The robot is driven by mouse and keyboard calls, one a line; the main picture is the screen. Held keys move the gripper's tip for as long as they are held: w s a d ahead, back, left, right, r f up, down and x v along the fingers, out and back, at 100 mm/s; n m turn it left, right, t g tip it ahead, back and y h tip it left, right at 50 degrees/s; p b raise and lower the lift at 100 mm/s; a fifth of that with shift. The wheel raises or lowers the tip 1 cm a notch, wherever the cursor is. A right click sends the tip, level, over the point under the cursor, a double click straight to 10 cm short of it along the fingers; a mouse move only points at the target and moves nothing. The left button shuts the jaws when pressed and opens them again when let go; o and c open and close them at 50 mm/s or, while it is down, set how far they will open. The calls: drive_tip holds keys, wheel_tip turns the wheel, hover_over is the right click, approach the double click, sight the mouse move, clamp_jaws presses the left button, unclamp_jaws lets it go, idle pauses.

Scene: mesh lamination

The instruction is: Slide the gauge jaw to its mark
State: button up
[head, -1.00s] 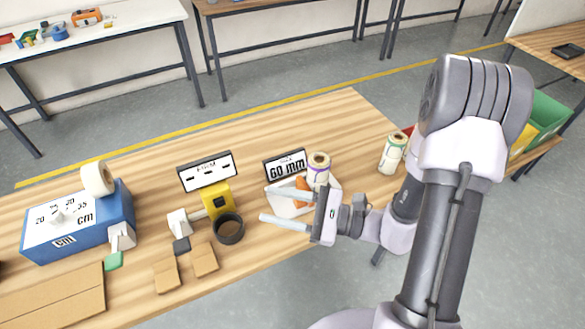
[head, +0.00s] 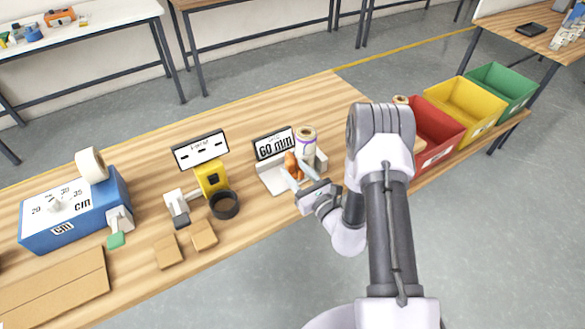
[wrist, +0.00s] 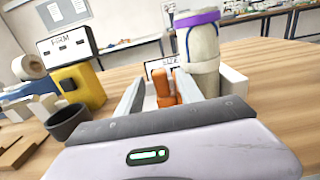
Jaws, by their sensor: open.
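An orange jaw (head: 291,162) stands on the base, in front of the sign. My gripper (head: 292,170) is open just in front of the jaw, with its fingers pointing at it. In the wrist view, the orange jaw (wrist: 163,88) shows between the two finger tips of my gripper (wrist: 157,80). I cannot tell whether the fingers touch it. The mark on the gauge cannot be made out.
A yellow device (head: 211,178) and a dark ring (head: 224,205) are to the left. Red (head: 432,135), yellow (head: 465,105) and green bins stand at the right. Bare table lies behind the gauge.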

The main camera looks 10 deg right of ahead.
drive_tip(key=shift+x, duration=0.95)
clamp_jaws()
idle(0.7)
